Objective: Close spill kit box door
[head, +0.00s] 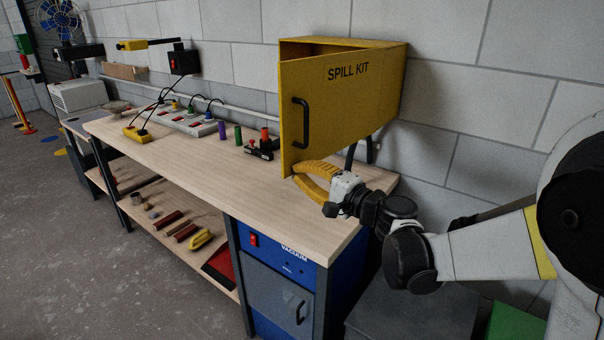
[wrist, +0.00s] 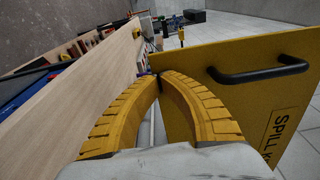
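The yellow spill kit box (head: 392,75) is mounted on the block wall above the right end of the workbench. Its yellow door (head: 335,105), lettered SPILL KIT, stands partly open, with a gap along the top. Its black handle (head: 300,121) is near the left, free edge. In the wrist view the door (wrist: 235,100) and handle (wrist: 262,70) fill the right side. My gripper (head: 298,170) is just below the door's lower left corner. Its yellow fingers (wrist: 159,76) curve together at the tips, with nothing visible between them. Whether they touch the door is unclear.
The wooden workbench (head: 215,170) lies below the box. Red and black items (head: 262,146), a purple cylinder (head: 222,131) and a power strip (head: 185,120) stand on it. A blue vacuum cabinet (head: 290,262) is under its right end. The floor (head: 90,270) at left is clear.

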